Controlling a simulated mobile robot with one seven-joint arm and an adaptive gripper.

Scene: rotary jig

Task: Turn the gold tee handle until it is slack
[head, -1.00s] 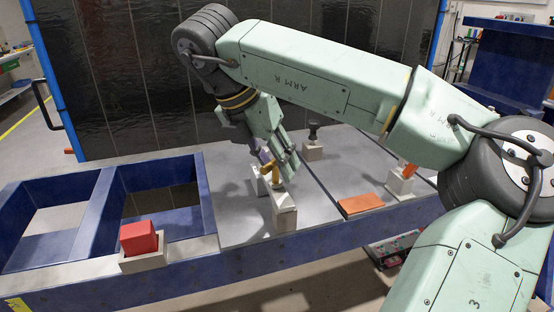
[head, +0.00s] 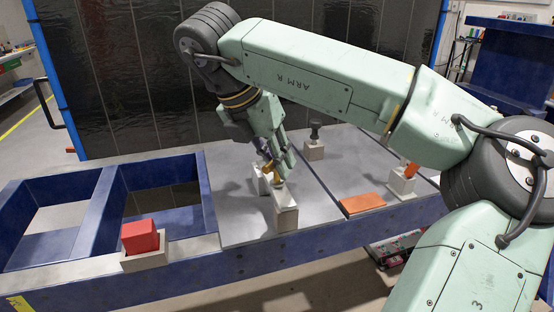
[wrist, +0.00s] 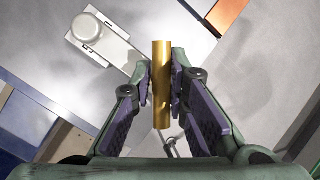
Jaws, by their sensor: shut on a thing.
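The gold tee handle (wrist: 162,85) runs lengthwise between the fingers in the wrist view. In the head view only a small part of the gold handle (head: 268,166) shows; my fingers hide the rest. My gripper (wrist: 161,90) is shut on the handle, with a purple-padded finger on each side. In the head view my gripper (head: 274,164) points down at the jig. The grey jig block (head: 285,215) stands on the grey plate in front of the handle. A bracket with a round pale knob (wrist: 86,28) lies to the upper left in the wrist view.
A red block (head: 139,236) sits in a grey holder at the left front. An orange plate (head: 362,204) lies to the right. A black knob (head: 315,131) stands on a block behind. An orange piece (head: 411,170) is in a block at right. Blue frame openings lie left.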

